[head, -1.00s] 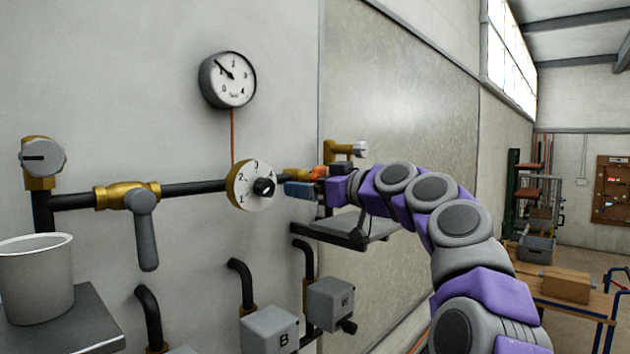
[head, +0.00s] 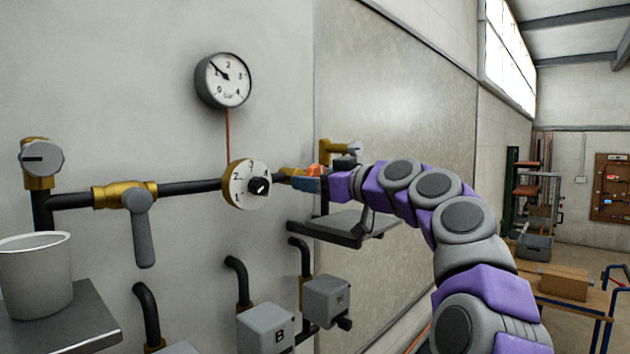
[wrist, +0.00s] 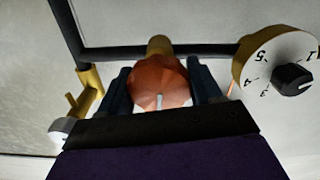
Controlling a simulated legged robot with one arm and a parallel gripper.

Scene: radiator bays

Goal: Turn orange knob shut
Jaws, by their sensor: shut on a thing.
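The orange knob (wrist: 160,82) sits on a brass fitting at the pipe, between the two dark fingers of my gripper (wrist: 162,88) in the wrist view. A pale pointer mark shows at its lower middle. My gripper is shut on the knob, a finger on each side. In the head view the orange knob (head: 313,170) is partly hidden by my gripper (head: 308,180), which reaches in from the right.
A numbered white dial (head: 247,185) with a black pointer is just left of my gripper. A round gauge (head: 223,81) hangs above. A grey shelf (head: 343,227) is below my gripper. A grey lever valve (head: 141,227) and white cup (head: 35,276) are at left.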

